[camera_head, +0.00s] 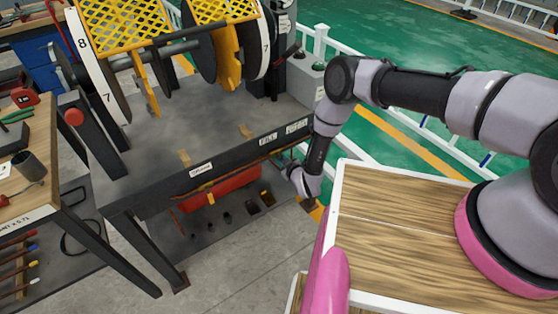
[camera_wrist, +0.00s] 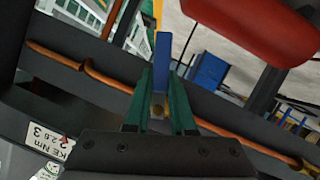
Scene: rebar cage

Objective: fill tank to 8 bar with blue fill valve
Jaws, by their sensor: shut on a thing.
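My gripper (camera_wrist: 160,88) has green fingers and is shut on the blue valve lever (camera_wrist: 162,52), which sticks up between the fingertips in the wrist view. A small brass part (camera_wrist: 158,111) shows below the lever between the fingers. The red tank (camera_wrist: 262,24) fills the top right of the wrist view; in the head view the tank (camera_head: 225,188) lies under the dark bench. In the head view my arm reaches down at the bench's front edge, near a label reading FILL (camera_head: 268,138). The fingers and lever cannot be made out there. I see no readable pressure gauge.
A copper pipe (camera_wrist: 105,78) runs along the dark bench rail beside my fingers. The bench (camera_head: 150,150) carries yellow-guarded wheels (camera_head: 215,35). A wooden tool table (camera_head: 38,170) stands at left. Grey floor (camera_head: 235,260) is clear in front.

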